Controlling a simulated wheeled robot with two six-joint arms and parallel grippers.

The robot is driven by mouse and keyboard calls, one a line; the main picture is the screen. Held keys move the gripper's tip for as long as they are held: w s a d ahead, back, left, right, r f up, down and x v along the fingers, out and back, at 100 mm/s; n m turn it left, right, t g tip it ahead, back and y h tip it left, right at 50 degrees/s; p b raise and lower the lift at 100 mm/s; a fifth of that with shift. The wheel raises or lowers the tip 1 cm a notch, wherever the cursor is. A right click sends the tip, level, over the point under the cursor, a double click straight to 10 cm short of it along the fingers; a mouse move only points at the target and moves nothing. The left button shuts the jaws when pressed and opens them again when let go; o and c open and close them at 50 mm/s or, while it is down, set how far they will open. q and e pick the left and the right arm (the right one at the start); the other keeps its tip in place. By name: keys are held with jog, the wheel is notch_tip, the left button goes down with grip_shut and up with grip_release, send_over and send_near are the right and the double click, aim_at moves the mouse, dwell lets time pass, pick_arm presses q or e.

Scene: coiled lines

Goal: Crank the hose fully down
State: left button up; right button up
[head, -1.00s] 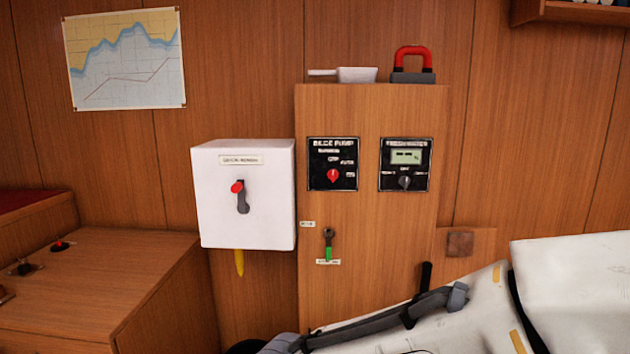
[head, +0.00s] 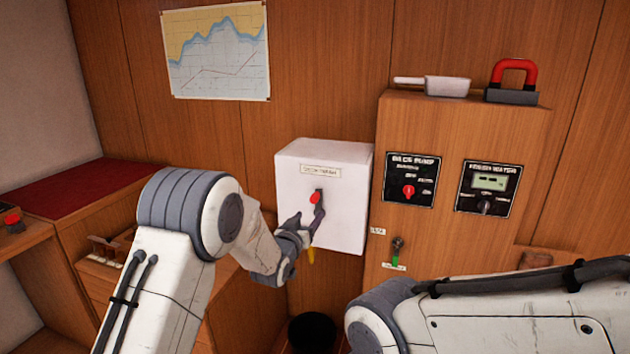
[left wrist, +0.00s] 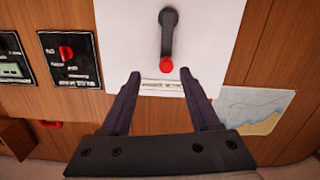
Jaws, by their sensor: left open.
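A white box (head: 345,205) with a label plate is mounted on the wood wall. Its front carries a dark crank (head: 318,205) with a red knob (head: 315,198). A yellow hose end (head: 311,256) hangs under the box. My left gripper (head: 304,222) is in front of the box, just below and left of the crank in the head view. In the left wrist view, the red knob (left wrist: 166,65) shows between and beyond the open fingers (left wrist: 160,80), with nothing held. The dark crank arm (left wrist: 168,35) shows beside it. My right gripper is not in view.
A wood cabinet (head: 385,270) with bilge pump panel (head: 410,180) and fresh water panel (head: 490,188) stands right of the box. A scoop (head: 445,87) and red-handled block (head: 512,85) sit on top. A dark round bin (head: 312,332) stands below. A chart (head: 216,50) hangs at upper left.

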aim_at(313, 201)
pick_arm(q)
jog(key=shift+t, duration=0.4)
jog(key=x, duration=0.3)
jog(key=p+x, duration=0.1)
jog(key=x, duration=0.3)
jog(key=a+p+x, duration=0.1)
jog(key=x, duration=0.3)
jog(key=shift+w+r, duration=0.25)
jog(key=shift+r, duration=0.15)
grip_shut()
dwell(0.7)
